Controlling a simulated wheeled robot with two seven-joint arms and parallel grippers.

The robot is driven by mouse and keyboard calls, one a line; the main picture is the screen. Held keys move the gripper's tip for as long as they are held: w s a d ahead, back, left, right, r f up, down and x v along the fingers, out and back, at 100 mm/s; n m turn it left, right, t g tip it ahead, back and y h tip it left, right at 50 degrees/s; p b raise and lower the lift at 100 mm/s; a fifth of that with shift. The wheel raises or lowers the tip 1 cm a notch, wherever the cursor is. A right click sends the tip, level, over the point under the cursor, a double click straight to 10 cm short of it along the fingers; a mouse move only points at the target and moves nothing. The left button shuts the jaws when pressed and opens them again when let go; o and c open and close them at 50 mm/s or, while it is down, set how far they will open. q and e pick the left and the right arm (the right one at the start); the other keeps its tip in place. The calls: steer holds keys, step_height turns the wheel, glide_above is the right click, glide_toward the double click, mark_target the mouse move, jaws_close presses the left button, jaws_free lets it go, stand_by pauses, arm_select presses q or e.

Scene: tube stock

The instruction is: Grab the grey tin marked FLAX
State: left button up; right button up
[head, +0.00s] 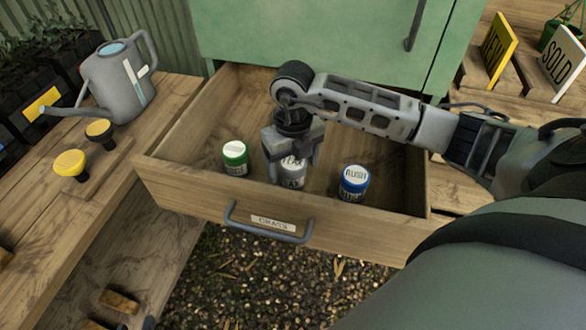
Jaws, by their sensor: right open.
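The grey tin marked FLAX (292,181) stands upright in the open wooden drawer, between two other tins. My right gripper (291,168) points down over it, open, with one finger on its left and one on its right. The gripper's body covers part of the lid. I cannot tell whether the fingers touch the tin. My left gripper is not in view.
A green tin (235,165) stands left of the gripper and a blue tin marked RUSH (354,190) stands right. The drawer (175,190) has a front wall with a handle (268,235). A watering can (118,85) and yellow-topped knobs (69,164) are on the left bench.

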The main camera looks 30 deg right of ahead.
steer(key=shift+f, duration=0.9)
steer(key=c, duration=1.1)
steer(key=shift+r, duration=0.1)
steer(key=shift+c, duration=0.2)
